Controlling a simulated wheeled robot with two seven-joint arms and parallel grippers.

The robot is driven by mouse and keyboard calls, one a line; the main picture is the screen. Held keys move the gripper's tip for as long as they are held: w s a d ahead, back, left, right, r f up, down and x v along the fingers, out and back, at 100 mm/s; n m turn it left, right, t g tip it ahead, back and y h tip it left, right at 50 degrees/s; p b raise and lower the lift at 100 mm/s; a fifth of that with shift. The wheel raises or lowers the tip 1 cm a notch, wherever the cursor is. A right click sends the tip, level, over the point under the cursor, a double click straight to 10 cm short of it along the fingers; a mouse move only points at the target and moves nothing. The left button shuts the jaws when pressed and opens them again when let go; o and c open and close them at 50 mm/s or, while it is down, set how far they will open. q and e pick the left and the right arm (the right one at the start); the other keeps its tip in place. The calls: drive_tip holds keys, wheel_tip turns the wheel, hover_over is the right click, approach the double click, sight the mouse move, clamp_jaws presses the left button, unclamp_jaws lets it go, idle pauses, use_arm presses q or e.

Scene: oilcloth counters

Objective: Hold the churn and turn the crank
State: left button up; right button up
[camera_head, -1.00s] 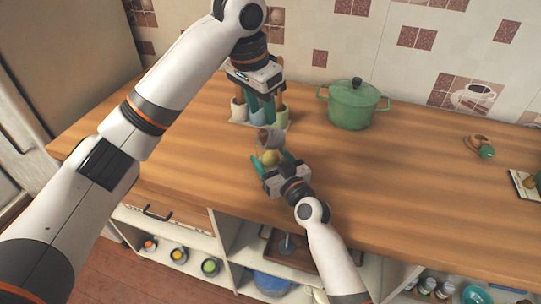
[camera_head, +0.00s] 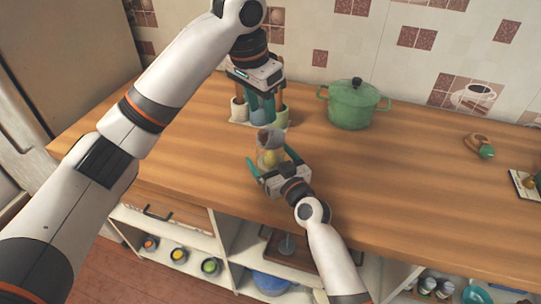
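A small churn (camera_head: 269,147) stands near the middle of the counter, with a see-through body, something yellowish low inside and a grey-brown top. I cannot make out its crank. My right gripper (camera_head: 272,160) reaches in from the front with its teal fingers spread, one on each side of the churn's lower body. A gap seems to show beside the churn, but contact is hard to judge. My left gripper (camera_head: 262,106) points down behind the churn, in front of a utensil holder. Its teal fingers are close together and blend with the cups, so its opening is unclear.
The utensil holder (camera_head: 240,111) has several cups and wooden handles. A green lidded pot (camera_head: 352,105) stands behind to the right. A brown and green item (camera_head: 480,147) lies far right. The wooden counter (camera_head: 400,180) is clear between. Open shelves sit below its front edge.

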drive_tip(key=v, duration=1.2)
